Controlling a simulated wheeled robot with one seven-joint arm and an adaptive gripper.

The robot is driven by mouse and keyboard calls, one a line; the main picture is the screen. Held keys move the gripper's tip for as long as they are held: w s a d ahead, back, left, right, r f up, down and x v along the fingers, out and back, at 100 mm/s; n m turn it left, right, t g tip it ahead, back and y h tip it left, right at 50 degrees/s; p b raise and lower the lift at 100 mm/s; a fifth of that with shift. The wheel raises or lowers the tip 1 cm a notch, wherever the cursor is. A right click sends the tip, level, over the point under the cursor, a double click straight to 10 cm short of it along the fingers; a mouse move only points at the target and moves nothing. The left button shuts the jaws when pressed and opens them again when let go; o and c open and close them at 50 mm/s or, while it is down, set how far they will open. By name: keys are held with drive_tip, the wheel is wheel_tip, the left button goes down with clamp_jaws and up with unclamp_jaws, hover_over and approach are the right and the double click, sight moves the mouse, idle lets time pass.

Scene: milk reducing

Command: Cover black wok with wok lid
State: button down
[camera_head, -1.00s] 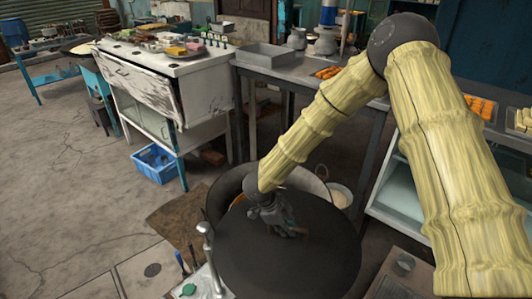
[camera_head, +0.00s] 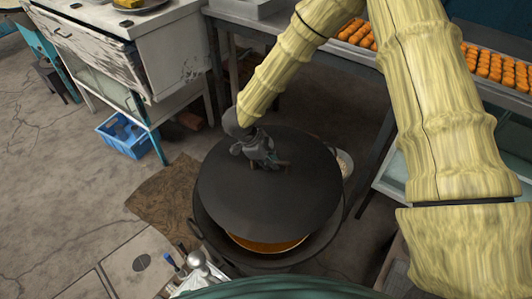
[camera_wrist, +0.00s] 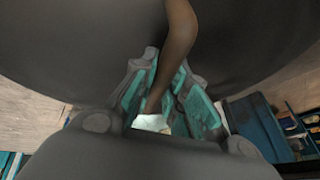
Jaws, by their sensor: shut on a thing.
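The wok lid (camera_head: 262,205) is a large dark disc over the black wok (camera_head: 208,240). My gripper (camera_head: 268,162) is shut on the lid's handle near the middle of the disc. In the wrist view the brown curved handle (camera_wrist: 177,55) runs between the finger pads of my gripper (camera_wrist: 165,105), and the dark lid (camera_wrist: 80,45) fills the upper part. The lid sits toward the back of the wok. Orange contents (camera_head: 265,246) show in a gap at the front. Whether the lid touches the wok's rim is hard to tell.
A white worn cabinet (camera_head: 100,60) stands at the back left with a blue crate (camera_head: 125,135) beside it. A metal counter (camera_head: 235,25) with trays of orange food (camera_head: 357,33) is behind. A brown mat (camera_head: 165,200) lies left of the wok. Tools (camera_head: 195,262) stand at the front.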

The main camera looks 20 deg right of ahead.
sight(270, 172)
drive_tip(key=shift+s+a+f+b, duration=0.15)
drive_tip(key=shift+s+b, duration=0.4)
drive_tip(key=shift+s, duration=0.05)
drive_tip(key=shift+a+f+b, duration=0.1)
drive_tip(key=shift+f+b, duration=0.15)
drive_tip(key=shift+b, duration=0.05)
drive_tip(key=shift+w+f+b, duration=0.25)
drive_tip(key=shift+f+b, duration=0.1)
drive_tip(key=shift+f, duration=0.25)
drive_tip(key=shift+w+f+b, duration=0.25)
drive_tip(key=shift+f+b, duration=0.05)
drive_tip(key=shift+f, duration=0.65)
drive_tip(key=shift+s+f+b, duration=0.3)
drive_tip(key=shift+f+b, duration=0.1)
drive_tip(key=shift+b, duration=0.5)
wheel_tip(270, 172, down, 2)
drive_tip(key=shift+w+f+b, duration=0.15)
drive_tip(key=shift+b, duration=0.75)
wheel_tip(270, 172, down, 3)
drive_tip(key=shift+r+b, duration=0.2)
drive_tip(key=shift+b, duration=1.05)
drive_tip(key=shift+f+b, duration=0.7)
drive_tip(key=shift+f, duration=1.8)
drive_tip(key=shift+f, duration=0.1)
